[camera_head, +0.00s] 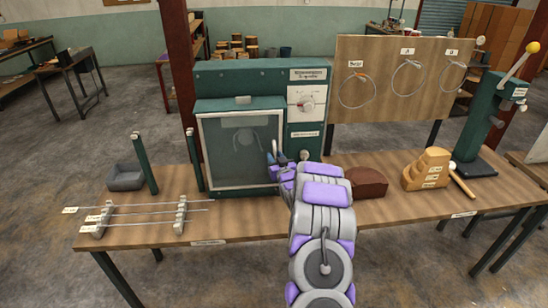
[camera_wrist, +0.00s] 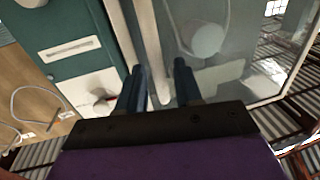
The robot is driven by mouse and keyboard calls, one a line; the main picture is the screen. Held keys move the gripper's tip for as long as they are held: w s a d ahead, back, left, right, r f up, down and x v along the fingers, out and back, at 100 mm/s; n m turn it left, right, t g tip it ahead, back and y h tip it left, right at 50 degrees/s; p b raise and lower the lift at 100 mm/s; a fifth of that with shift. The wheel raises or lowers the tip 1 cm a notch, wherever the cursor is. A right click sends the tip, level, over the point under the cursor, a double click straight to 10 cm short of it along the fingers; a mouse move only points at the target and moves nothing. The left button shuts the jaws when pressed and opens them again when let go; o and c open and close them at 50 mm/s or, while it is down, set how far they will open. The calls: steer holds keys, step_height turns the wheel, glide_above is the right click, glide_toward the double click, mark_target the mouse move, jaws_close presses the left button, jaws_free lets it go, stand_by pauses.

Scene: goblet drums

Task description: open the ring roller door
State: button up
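The ring roller is a green machine (camera_head: 245,75) on the wooden table. Its door (camera_head: 235,165) has a pale frame and a grey see-through pane, with a pale round shape behind it. The door looks closed against the housing. My gripper (camera_head: 275,153) is at the door's right edge in the head view, partly hidden by my wrist. In the wrist view, my gripper (camera_wrist: 158,70) has two dark blue fingers set apart. A pale strip at the door's edge (camera_wrist: 154,50) runs between them; I cannot tell whether they touch it. The door pane (camera_wrist: 235,65) fills the right side.
A control panel with a dial (camera_head: 307,103) is right of the door, with a knob (camera_head: 304,155) below. A brown block (camera_head: 367,182), a wooden form (camera_head: 427,170) and a lever press (camera_head: 485,125) stand right. Metal rods (camera_head: 145,211) and a grey tray (camera_head: 126,177) lie left.

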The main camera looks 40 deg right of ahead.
steer(key=shift+w+d, duration=0.55)
steer(key=shift+w, duration=0.15)
steer(key=shift+a, duration=0.35)
steer(key=shift+c, duration=0.2)
steer(key=shift+d, duration=0.15)
jaws_close()
